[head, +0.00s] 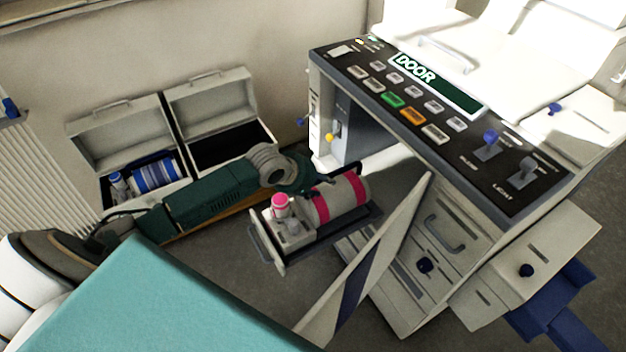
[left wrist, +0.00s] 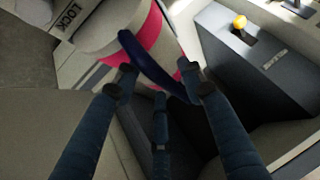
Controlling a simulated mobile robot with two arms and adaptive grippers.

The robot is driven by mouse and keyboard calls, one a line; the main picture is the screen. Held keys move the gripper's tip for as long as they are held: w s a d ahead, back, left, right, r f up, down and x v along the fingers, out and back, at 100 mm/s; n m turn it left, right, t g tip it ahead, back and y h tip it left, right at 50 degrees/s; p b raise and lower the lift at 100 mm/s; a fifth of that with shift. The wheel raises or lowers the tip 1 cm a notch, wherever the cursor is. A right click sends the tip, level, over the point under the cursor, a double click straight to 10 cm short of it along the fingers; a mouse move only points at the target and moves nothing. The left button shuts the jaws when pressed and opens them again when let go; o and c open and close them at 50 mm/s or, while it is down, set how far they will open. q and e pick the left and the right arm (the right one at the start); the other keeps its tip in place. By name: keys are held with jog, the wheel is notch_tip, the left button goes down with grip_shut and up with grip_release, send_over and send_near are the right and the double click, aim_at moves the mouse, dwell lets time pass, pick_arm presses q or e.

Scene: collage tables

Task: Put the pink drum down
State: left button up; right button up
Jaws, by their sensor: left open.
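The pink drum (head: 345,197) is a pale cylinder with pink bands and a small pink-capped part at its near left end. It lies on its side on a dark tray-like carrier (head: 268,246) in front of the machine's opening. My left gripper (head: 322,180) is at the drum's upper side, its fingers partly hard to make out there. In the left wrist view the fingers (left wrist: 160,88) are spread, close to the drum's dark blue handle (left wrist: 146,62). The pink-banded drum (left wrist: 108,28) fills the upper left there. I cannot tell whether any finger touches the handle. My right gripper is not in view.
The machine with a button panel (head: 415,105) marked DOOR stands right of the drum. Its slanted open door (head: 375,262) is close on the right. Two open-lidded boxes (head: 125,135) stand by the wall, the left one holding a blue-banded drum (head: 153,176).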

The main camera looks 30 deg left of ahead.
pick_arm(q)
jog(key=v, duration=1.2)
jog(key=shift+p, duration=0.3)
jog(key=shift+f, duration=0.1)
